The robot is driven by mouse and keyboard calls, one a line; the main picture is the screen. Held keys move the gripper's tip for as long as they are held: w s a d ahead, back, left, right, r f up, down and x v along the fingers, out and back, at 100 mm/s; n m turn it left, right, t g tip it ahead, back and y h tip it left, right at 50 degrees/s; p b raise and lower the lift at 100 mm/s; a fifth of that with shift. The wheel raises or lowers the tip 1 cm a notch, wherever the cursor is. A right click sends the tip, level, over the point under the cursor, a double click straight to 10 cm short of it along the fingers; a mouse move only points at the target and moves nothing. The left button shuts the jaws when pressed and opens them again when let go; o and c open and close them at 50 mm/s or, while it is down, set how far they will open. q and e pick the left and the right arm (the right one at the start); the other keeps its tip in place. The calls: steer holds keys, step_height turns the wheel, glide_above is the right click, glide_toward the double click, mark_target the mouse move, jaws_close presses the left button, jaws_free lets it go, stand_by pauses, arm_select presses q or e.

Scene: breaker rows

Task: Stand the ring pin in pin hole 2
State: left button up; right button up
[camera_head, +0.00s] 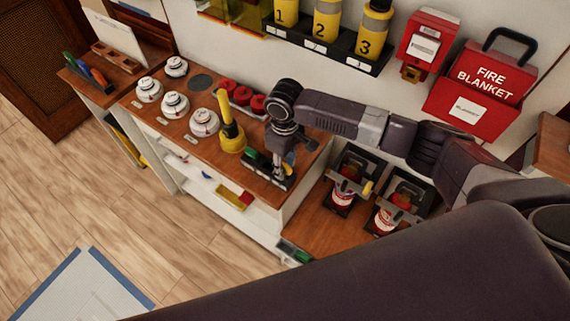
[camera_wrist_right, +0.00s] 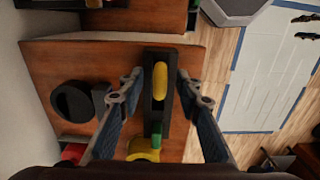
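A black rack (camera_head: 268,170) lies along the near right part of the wooden counter, and it also shows in the right wrist view (camera_wrist_right: 152,118). A yellow piece (camera_wrist_right: 160,82) and a green piece (camera_wrist_right: 155,136) sit in it; in the head view the green piece (camera_head: 255,158) shows beside my gripper. I cannot tell which piece is the ring pin, and the pin hole numbers are not readable. My right gripper (camera_wrist_right: 159,92) points down over the rack. Its fingers are apart, one on each side of the yellow piece, with no visible contact. My left gripper is not in view.
A yellow torch-like object (camera_head: 230,130) stands beside the rack. White round units (camera_head: 175,104) and red round ones (camera_head: 242,95) stand on the counter. A black round holder (camera_wrist_right: 75,101) is close to one finger. Numbered yellow cylinders (camera_head: 326,20) and a red fire blanket box (camera_head: 472,108) are on the wall.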

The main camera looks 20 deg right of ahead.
steer(key=shift+r, duration=0.1)
step_height(320, 180, up, 12)
stand_by(0.5)
steer(key=shift+f, duration=0.2)
